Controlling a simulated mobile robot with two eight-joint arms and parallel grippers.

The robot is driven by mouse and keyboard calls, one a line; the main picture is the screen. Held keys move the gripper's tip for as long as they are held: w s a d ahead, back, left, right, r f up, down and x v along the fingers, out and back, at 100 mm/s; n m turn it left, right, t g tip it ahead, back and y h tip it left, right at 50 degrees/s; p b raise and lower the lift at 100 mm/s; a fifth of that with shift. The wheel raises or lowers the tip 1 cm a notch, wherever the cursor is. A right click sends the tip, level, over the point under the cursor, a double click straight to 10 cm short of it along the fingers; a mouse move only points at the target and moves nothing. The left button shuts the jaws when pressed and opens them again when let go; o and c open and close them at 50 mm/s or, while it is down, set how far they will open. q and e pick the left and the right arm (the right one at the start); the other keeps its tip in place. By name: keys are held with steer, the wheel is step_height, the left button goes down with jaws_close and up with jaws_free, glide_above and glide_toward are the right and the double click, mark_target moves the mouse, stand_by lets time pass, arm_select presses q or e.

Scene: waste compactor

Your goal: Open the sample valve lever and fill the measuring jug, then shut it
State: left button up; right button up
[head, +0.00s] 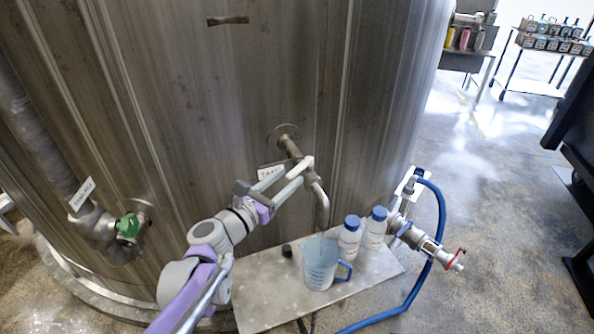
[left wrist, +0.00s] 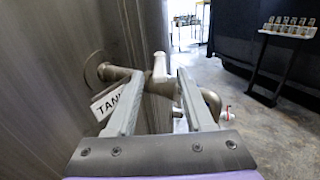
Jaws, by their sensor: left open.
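The sample tap comes out of the steel tank as a pipe (head: 290,148) with a downward spout (head: 322,208). Its pale valve lever (head: 307,164) stands at the bend; in the left wrist view the lever (left wrist: 160,66) shows upright between the fingertips. My left gripper (head: 289,178) is open at the tap, its fingers on either side of the lever; contact cannot be told. The translucent measuring jug (head: 318,270), with a blue handle, stands under the spout. A faint streak shows between spout and jug; the fill level is unclear. My right gripper is out of view.
The jug stands on a metal shelf (head: 262,301) with two white blue-capped bottles (head: 349,242) and a small black cap (head: 286,250). To the right are a metal valve fitting (head: 430,246) and a blue hose (head: 440,210). A green-handled valve (head: 128,226) is at left.

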arm_select(q)
steer(key=v, duration=0.4)
stand_by(0.4)
steer(key=s+f+m+g+y, duration=0.25)
steer(key=s+f+m, duration=0.25)
steer(key=s+m, duration=0.3)
steer(key=s+f+m+g+y, duration=0.1)
steer(key=s+f+m+g, duration=0.3)
steer(key=s+f+m, duration=0.4)
steer(key=s+a+f+m+g+y+p, duration=0.1)
steer(key=s+a+f+m+g+y, duration=0.2)
steer(key=s+a+f+m+y, duration=0.2)
steer(key=shift+s+a+m+y, duration=0.95)
steer(key=shift+s+a+m, duration=1.65)
steer(key=shift+m, duration=1.4)
steer(key=shift+w+a, duration=0.35)
steer(key=shift+w, duration=0.1)
stand_by(0.7)
